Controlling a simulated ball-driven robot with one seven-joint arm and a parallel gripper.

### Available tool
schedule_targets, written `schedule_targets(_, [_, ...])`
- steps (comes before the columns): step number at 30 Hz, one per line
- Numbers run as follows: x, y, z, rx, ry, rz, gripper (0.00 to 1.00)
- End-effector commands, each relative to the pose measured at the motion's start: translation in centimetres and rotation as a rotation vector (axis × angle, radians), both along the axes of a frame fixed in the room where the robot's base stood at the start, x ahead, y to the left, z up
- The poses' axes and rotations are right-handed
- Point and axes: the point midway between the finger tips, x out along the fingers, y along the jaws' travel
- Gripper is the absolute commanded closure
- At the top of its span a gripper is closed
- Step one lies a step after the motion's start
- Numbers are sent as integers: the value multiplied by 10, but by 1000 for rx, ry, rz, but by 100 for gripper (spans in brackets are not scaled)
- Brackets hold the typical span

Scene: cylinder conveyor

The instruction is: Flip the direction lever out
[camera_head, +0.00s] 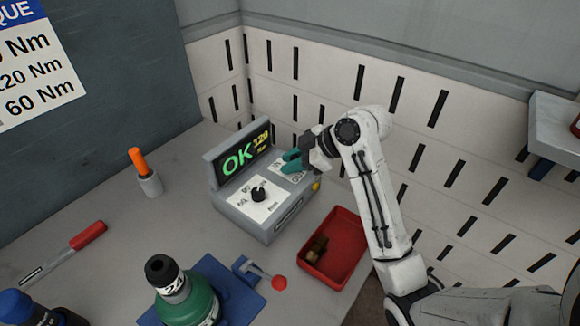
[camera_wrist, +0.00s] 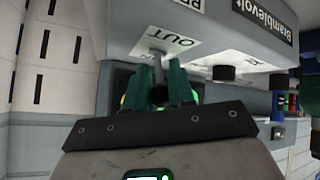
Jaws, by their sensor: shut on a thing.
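The grey control box (camera_head: 262,222) stands on the bench in the head view, with a lit display reading OK and 120. My gripper (camera_head: 290,161), with green fingers, is at the box's back right, over a white label. In the wrist view my gripper (camera_wrist: 160,80) is shut on the direction lever (camera_wrist: 155,57), a small grey stub between the fingertips. It lies beside the white label marked OUT (camera_wrist: 172,42). Most of the lever is hidden by the fingers, and the head view does not show it clearly.
A black dial (camera_head: 258,194) sits on the box's front left. A red tray (camera_head: 334,250) holds a brownish part. A green cylinder (camera_head: 200,302) on a blue base and a red-knobbed lever (camera_head: 279,283) stand in front. An orange-handled tool (camera_head: 139,162) stands in a holder at left.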

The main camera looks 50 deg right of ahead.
Motion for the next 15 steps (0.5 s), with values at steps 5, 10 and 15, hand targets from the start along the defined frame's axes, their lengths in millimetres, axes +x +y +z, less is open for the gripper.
schedule_targets(5, [-1,0,0,1,-10,0,100])
schedule_targets(10, [-1,0,0,2,-8,0,100])
schedule_targets(15, [-1,0,0,2,-8,0,60])
